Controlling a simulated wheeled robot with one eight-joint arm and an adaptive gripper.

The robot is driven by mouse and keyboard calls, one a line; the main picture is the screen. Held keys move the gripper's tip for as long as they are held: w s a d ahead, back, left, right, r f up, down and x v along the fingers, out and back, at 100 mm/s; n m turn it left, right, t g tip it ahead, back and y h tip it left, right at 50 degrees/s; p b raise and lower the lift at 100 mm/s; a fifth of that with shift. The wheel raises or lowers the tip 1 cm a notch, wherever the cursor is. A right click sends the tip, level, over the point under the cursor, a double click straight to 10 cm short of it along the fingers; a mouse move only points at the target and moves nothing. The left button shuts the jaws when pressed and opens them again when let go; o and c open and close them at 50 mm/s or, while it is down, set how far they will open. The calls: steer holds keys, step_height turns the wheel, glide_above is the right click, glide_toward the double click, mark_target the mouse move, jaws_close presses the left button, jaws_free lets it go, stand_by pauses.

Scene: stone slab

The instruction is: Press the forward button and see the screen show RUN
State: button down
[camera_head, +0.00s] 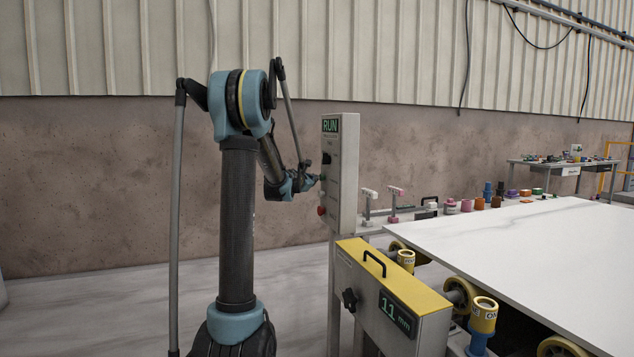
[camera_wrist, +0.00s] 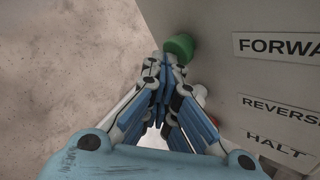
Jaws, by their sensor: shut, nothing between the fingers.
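The control box (camera_head: 343,180) is a grey upright panel on a post. Its small screen (camera_head: 330,126) at the top shows RUN in green. In the wrist view the green button (camera_wrist: 180,46) sits beside the FORWARD label (camera_wrist: 276,45), whose end is cut off. My gripper (camera_wrist: 168,60) is shut and empty, its fingertips at the green button and seemingly touching it. In the head view my gripper (camera_head: 314,178) reaches the box's left side. A red button (camera_head: 321,211) is lower on the box. The REVERSE and HALT buttons are mostly hidden behind my fingers in the wrist view.
A yellow-topped unit (camera_head: 392,273) with an "11 mm" display stands below the box. A white stone slab (camera_head: 520,255) lies on rollers to the right. Several colored items line its far edge. A workbench (camera_head: 563,165) stands at the back right. The floor left of the box is clear.

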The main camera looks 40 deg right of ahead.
stand_by(0.5)
steer(key=shift+w+a, duration=0.2)
steer(key=shift+a, duration=0.7)
steer(key=a, duration=0.2)
steer(key=w+a, duration=0.1)
steer(key=a, duration=0.1)
steer(key=shift+a, duration=0.4)
stand_by(0.5)
